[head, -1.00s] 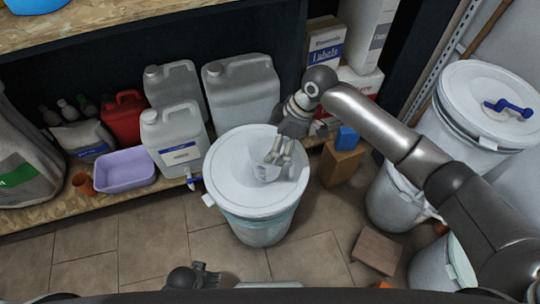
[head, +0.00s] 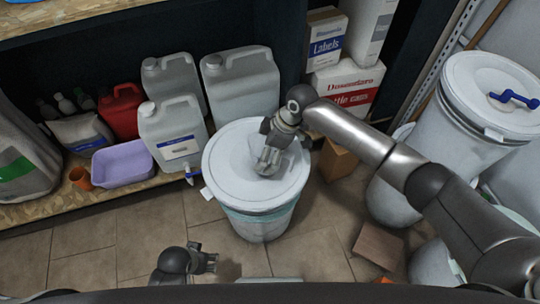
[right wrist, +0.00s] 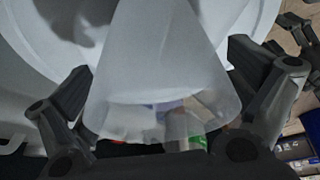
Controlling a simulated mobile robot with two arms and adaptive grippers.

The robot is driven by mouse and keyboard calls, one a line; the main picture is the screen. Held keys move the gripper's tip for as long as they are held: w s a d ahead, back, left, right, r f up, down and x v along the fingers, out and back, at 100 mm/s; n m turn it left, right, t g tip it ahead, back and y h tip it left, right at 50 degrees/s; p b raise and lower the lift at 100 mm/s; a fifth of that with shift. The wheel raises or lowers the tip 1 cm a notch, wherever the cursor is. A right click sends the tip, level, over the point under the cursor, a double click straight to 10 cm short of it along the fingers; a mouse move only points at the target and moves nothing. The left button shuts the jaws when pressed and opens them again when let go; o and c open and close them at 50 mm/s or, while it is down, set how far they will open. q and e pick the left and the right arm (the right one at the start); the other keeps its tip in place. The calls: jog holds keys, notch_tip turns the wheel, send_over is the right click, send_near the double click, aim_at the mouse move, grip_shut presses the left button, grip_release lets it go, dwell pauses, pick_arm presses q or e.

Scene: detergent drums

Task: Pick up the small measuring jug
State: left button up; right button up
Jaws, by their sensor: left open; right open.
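The small measuring jug (right wrist: 165,65) looks like a pale translucent cup and fills the middle of the right wrist view. In the head view it is mostly hidden by my right gripper (head: 267,167), above the white lid (head: 225,160) of the middle drum. My right gripper is open, with its fingers on either side of the jug; I cannot tell whether they touch it. My left gripper (head: 208,262) is open and empty, low in the head view over the floor in front of the drum.
White canisters (head: 172,135), a red can (head: 122,112) and a lilac basin (head: 122,165) stand on the low shelf at left. Another lidded drum (head: 465,110) stands at right. A brown block (head: 378,250) lies on the floor. Tiled floor at lower left is clear.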

jog(key=c, duration=1)
jog(key=shift+o, duration=0.2)
